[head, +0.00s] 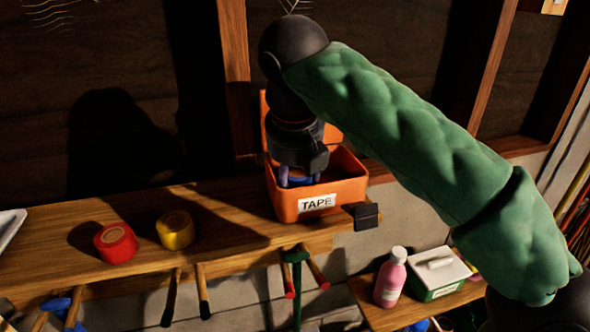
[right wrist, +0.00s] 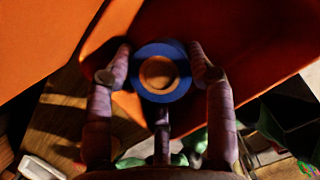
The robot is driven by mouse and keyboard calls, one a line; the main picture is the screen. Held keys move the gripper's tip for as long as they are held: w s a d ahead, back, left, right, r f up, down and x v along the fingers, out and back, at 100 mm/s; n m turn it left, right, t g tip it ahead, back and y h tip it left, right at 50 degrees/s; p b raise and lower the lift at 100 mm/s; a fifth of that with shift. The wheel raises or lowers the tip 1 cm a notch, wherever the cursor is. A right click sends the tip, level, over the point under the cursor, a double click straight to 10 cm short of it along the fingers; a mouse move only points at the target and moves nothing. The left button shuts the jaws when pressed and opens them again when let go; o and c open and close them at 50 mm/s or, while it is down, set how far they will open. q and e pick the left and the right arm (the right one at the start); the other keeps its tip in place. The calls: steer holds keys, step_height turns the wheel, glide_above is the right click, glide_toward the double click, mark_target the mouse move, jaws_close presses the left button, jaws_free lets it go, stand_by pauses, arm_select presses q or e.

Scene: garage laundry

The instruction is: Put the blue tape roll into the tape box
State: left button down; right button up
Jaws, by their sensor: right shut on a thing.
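The blue tape roll (right wrist: 160,92) shows in the right wrist view as a blue ring with a tan core. My right gripper (right wrist: 160,78) is shut on it, with fingers on both sides. In the head view the right gripper (head: 300,176) points down into the open orange tape box (head: 318,208), which has a white TAPE label and stands on the wooden shelf. A little of the blue roll (head: 298,180) shows inside the box opening. Whether it touches the box floor is hidden. My left gripper is not in view.
A red tape roll (head: 116,242) and a yellow tape roll (head: 176,230) lie on the shelf (head: 225,226) left of the box. Tools hang below the front edge. A pink bottle (head: 390,278) and a white-lidded box (head: 436,270) stand on a lower shelf.

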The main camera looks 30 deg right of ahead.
steer(key=shift+a+f, duration=0.1)
steer(key=shift+f, duration=0.4)
steer(key=shift+f+b, duration=0.3)
steer(key=shift+f, duration=0.1)
steer(key=shift+a+f, duration=0.1)
steer(key=shift+f, duration=0.05)
